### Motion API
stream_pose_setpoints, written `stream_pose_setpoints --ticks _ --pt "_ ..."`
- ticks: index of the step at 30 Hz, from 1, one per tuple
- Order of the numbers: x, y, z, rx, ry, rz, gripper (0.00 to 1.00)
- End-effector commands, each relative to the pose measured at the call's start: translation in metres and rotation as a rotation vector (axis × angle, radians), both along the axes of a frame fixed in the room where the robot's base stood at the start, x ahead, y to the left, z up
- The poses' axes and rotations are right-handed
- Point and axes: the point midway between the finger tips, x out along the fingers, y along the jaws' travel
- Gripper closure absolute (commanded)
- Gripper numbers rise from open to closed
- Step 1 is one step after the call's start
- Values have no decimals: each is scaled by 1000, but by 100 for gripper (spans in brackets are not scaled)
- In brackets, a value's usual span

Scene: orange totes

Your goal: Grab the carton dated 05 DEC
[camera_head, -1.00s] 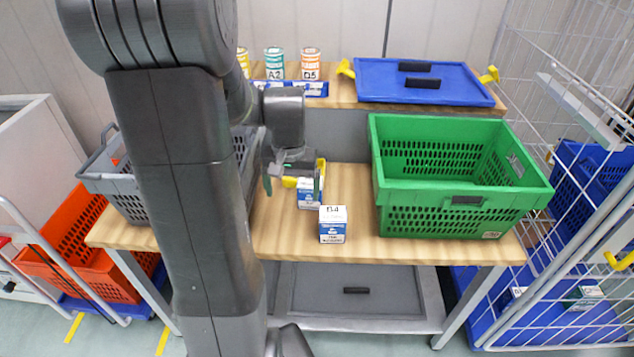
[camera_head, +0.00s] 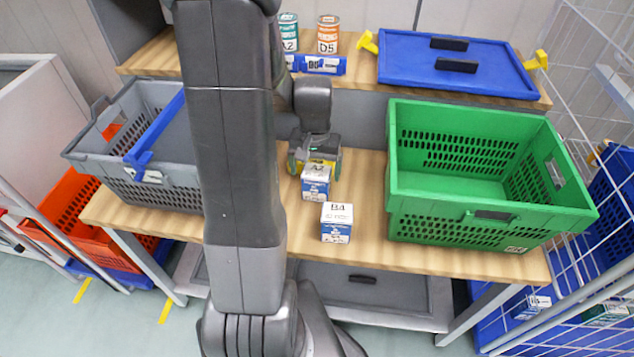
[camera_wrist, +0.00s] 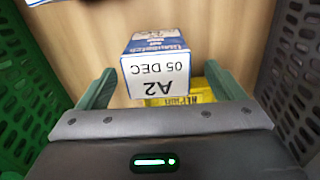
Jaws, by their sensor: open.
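The carton marked A2 and 05 DEC (camera_wrist: 158,72) is white and blue, and its label reads upside down in the wrist view. In the head view the same carton (camera_head: 316,183) stands on the wooden shelf, behind a second carton marked B4 (camera_head: 336,222). My gripper (camera_head: 315,165) is open just behind the A2 carton. In the wrist view its green fingers (camera_wrist: 160,87) are apart, one towards each side of the carton, with visible gaps. A yellow item (camera_wrist: 195,112) lies close by the A2 carton and is partly hidden by my gripper.
A green crate (camera_head: 490,215) stands to the right and a grey crate (camera_head: 150,190) to the left. Bare wood lies around the B4 carton.

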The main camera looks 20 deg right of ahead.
Motion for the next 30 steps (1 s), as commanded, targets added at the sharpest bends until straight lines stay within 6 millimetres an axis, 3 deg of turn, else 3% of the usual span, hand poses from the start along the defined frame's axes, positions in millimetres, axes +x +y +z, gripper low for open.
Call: stream_pose_setpoints --ticks 8,18,27,30 --pt "-1 -1 -19 2 2 0 11" --pt "0 -3 -59 1 2 0 11" --pt "0 -4 -62 0 0 0 11" --pt "0 -4 -62 0 0 0 29"
